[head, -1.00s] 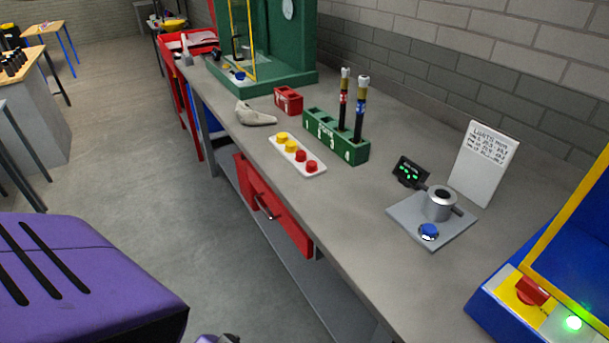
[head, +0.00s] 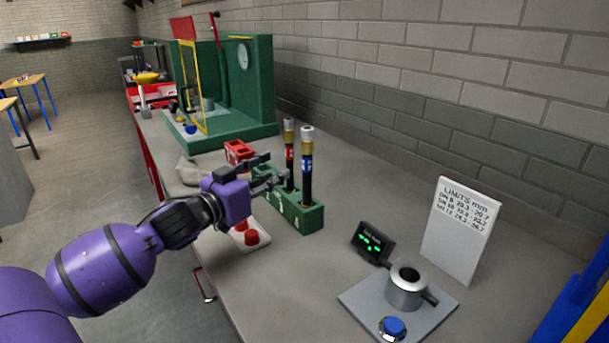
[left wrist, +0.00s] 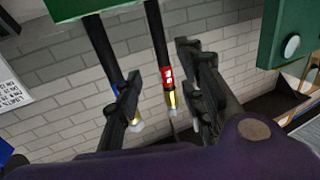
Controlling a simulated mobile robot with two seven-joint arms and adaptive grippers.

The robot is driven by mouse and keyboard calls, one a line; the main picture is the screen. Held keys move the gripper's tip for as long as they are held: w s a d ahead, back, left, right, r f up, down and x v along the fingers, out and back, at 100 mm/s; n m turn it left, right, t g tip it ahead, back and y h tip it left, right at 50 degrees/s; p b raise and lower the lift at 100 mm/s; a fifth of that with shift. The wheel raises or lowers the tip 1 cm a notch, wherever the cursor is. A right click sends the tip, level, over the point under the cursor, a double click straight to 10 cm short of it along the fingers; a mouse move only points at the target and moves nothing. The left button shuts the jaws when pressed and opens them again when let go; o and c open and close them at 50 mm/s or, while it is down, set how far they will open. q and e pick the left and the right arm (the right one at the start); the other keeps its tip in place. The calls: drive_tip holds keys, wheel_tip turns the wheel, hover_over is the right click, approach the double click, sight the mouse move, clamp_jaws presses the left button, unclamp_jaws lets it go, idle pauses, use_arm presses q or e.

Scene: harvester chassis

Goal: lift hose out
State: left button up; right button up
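Two black hoses with brass and silver ends stand upright in a green numbered rack (head: 308,222). One hose has a red band (head: 290,160), and the other, to its right, has a blue band (head: 307,165). My left gripper (head: 276,168) is open beside the red-banded hose, its fingers pointing right. In the left wrist view, the picture is upside down, and the red-banded hose (left wrist: 167,75) shows between the spread fingers (left wrist: 158,68). The blue-banded hose (left wrist: 107,50) is partly hidden by one finger. I cannot tell whether either finger touches a hose. My right gripper is out of view.
A gauge stand (head: 406,290) with a small display (head: 371,243) and a limits sign (head: 460,232) are to the right. A red block (head: 238,152) and a green machine (head: 250,85) stand behind. A white button tray (head: 262,242) is partly hidden by my arm.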

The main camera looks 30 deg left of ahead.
sight(287, 162)
use_arm(q)
drive_tip(key=shift+w+d+r, duration=0.1)
drive_tip(key=shift+w, duration=1.4)
drive_tip(key=w, duration=0.3)
drive_tip(key=shift+w, duration=0.75)
clamp_jaws()
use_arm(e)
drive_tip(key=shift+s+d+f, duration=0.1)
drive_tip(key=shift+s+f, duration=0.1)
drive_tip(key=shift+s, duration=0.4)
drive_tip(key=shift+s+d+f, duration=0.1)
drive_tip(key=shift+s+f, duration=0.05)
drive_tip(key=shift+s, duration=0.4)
